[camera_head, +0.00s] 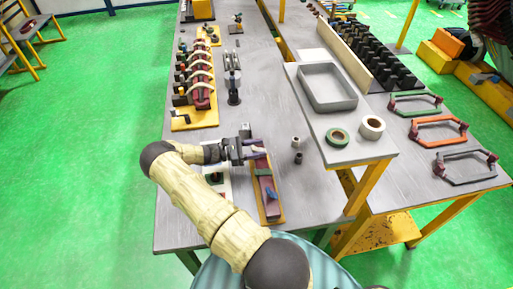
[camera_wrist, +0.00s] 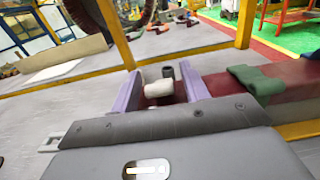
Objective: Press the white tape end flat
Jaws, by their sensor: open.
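The maroon bar (camera_head: 267,188) lies lengthwise on a yellow-edged base (camera_head: 275,217) at the table's near part. A green band (camera_head: 263,172) wraps it, and a blue piece (camera_head: 271,194) sits nearer me. My gripper (camera_head: 256,151) is over the bar's far end, reaching in from the left. In the wrist view its two lavender fingers (camera_wrist: 162,92) are open, with the white tape end (camera_wrist: 158,88) showing between them. I cannot tell whether the fingers touch it. The maroon bar (camera_wrist: 230,82) and green band (camera_wrist: 256,84) run off to the right. The palm hides what lies below.
Two small cylinders (camera_head: 297,150) stand right of the bar. A raised shelf (camera_head: 352,154) holds a grey tray (camera_head: 327,103), a green tape roll (camera_head: 337,137) and a white roll (camera_head: 372,127). A coil rack (camera_head: 195,90) stands at the far left.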

